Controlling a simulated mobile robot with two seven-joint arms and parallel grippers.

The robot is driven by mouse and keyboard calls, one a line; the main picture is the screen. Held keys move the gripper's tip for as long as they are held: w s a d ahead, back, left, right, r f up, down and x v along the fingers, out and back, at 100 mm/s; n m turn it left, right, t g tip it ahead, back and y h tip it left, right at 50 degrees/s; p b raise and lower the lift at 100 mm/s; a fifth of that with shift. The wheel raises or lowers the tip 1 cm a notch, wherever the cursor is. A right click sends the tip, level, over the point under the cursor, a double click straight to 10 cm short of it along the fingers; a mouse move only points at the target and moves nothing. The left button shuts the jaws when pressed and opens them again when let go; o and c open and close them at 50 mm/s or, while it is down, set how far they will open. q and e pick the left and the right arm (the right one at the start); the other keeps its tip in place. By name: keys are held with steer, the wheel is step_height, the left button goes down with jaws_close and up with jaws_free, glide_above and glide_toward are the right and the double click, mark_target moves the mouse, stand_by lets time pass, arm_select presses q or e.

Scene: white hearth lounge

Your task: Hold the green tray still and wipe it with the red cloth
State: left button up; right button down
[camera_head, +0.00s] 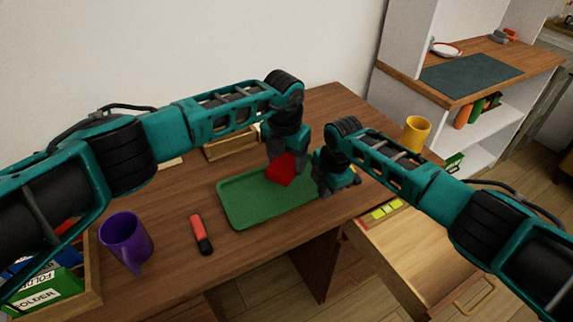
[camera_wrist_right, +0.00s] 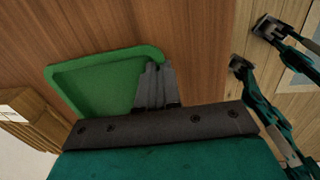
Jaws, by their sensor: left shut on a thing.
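The green tray (camera_head: 235,205) lies flat on the brown wooden table; its corner also shows in the right wrist view (camera_wrist_right: 95,85). My left gripper (camera_head: 276,163) points down over the tray's far right part and is shut on the red cloth (camera_head: 282,172). The cloth is bunched under the fingers, at or just above the tray surface. My right gripper (camera_head: 322,190) is at the tray's right edge; in the right wrist view its grey fingers (camera_wrist_right: 155,85) are close together over the rim. Whether the rim is between them is hidden.
A folder box (camera_head: 92,262) is at the left. A wooden box (camera_head: 230,143) lies behind. A yellow mug (camera_head: 415,133) is at the right, above an open drawer (camera_head: 420,250).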

steer(key=c, duration=1.3)
jaws_free()
steer(key=shift+o, duration=0.2)
